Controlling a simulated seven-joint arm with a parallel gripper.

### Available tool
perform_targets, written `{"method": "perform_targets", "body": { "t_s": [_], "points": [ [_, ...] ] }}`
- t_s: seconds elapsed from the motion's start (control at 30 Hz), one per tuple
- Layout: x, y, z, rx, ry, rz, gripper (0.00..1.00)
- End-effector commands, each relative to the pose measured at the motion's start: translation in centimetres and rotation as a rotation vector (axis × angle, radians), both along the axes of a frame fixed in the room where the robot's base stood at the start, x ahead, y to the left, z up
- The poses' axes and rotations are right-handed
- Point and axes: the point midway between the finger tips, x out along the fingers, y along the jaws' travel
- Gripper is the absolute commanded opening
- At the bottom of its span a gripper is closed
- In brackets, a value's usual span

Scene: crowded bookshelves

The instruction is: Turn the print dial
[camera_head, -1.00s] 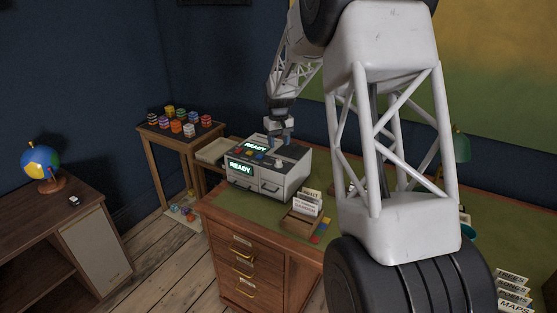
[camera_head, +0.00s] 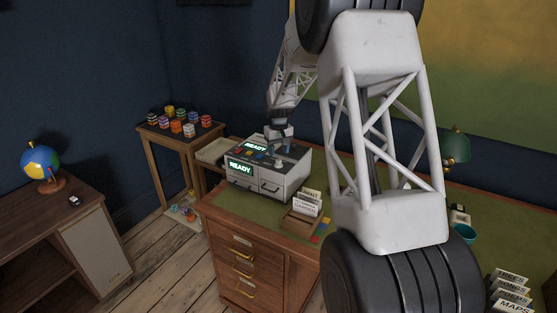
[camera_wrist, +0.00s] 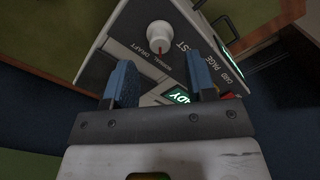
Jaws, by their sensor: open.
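The print dial (camera_wrist: 159,33) is a round white knob with a red mark on the printer's dark top panel. The labels DRAFT, NORMAL, PAGE and CARD show near it in the wrist view. The printer (camera_head: 295,176) is a pale box on the desk with green READY displays (camera_head: 240,167). My gripper (camera_wrist: 162,82) is open, with two blue fingers spread over the panel. The dial lies beyond the fingertips and between their lines in the wrist view, and nothing is held.
A card box (camera_head: 299,222) stands on the green-topped desk (camera_head: 250,207) in front of the printer. A side table (camera_head: 154,134) with several colored stacks is behind left. A globe (camera_head: 41,161) sits on another desk. A teal cup (camera_head: 464,234) and lamp (camera_head: 456,146) are at right.

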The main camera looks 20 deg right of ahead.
Motion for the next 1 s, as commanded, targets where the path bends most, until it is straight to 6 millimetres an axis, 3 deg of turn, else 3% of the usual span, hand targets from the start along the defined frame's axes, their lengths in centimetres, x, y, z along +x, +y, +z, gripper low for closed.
{"method": "perform_targets", "body": {
  "t_s": [0.33, 0.77, 1.0],
  "points": [
    [0.0, 0.0, -3.8, 0.0, 0.001, 0.0, 0.51],
    [0.0, 0.0, -4.5, 0.0, 0.0, 0.0, 0.51],
    [0.0, 0.0, -4.5, 0.0, 0.0, 0.0, 0.17]
  ]
}}
